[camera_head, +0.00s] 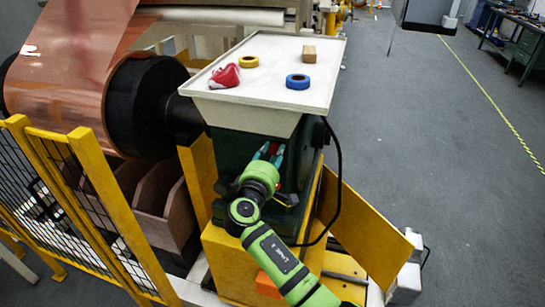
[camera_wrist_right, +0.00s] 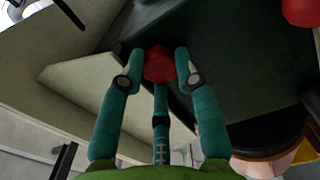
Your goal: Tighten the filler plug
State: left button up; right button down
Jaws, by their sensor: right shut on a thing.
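The filler plug (camera_wrist_right: 159,65) is a small red faceted piece, seen in the right wrist view between the fingertips of my right gripper (camera_wrist_right: 158,68). The gripper's teal fingers are shut on it from both sides, with a third finger below the plug. In the head view my right gripper (camera_head: 270,152) reaches up against the dark green machine housing (camera_head: 232,150), below the tray. The seat of the plug is hidden, so I cannot tell how deep it sits. My left gripper is not in view.
A pale tray (camera_head: 270,97) tops the housing, holding a red-and-white item (camera_head: 224,77), yellow tape (camera_head: 249,62), blue tape (camera_head: 298,81) and a wooden block (camera_head: 309,54). A yellow fence (camera_head: 110,195) and copper foil roll (camera_head: 60,90) stand left. Another red rounded part (camera_wrist_right: 300,12) shows in the wrist view.

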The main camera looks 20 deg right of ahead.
jog(key=c, duration=0.9)
grip_release()
jog(key=v, duration=1.2)
